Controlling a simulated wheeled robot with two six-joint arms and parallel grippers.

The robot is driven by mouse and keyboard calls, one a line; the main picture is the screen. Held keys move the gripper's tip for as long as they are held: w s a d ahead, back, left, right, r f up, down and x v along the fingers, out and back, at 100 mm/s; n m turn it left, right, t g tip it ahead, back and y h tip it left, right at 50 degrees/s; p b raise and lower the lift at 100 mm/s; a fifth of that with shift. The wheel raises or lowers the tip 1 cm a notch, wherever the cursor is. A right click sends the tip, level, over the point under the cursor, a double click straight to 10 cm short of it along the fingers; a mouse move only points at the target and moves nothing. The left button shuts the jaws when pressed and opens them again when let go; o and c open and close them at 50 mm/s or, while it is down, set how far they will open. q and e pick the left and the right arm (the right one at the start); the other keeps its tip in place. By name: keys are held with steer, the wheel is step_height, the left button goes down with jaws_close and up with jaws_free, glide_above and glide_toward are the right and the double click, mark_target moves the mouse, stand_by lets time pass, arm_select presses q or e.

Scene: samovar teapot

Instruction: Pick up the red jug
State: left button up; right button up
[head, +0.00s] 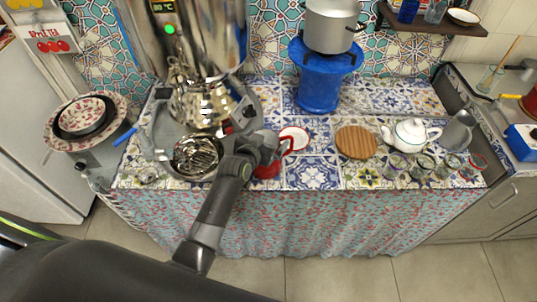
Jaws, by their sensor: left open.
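The red jug (268,171) stands near the front edge of the tiled counter, left of the middle, in the head view. It is largely hidden behind my left arm's wrist. My left gripper (277,147) is right at the jug, over its upper part. The gripper is open, and its fingers are hard to make out against the jug. I cannot tell whether they touch it. My right gripper is not in view.
A large metal samovar (200,45) stands behind, with a metal bowl (198,156) to the left of my arm. A white saucer (294,138) lies close behind the jug. A round wooden board (356,142), a white teapot (410,135) and several glasses are to the right.

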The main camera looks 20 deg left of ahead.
arm_select(q)
steer(key=shift+r, duration=0.1)
steer(key=c, duration=1.6)
steer(key=shift+o, duration=0.2)
steer(key=shift+r, duration=0.1)
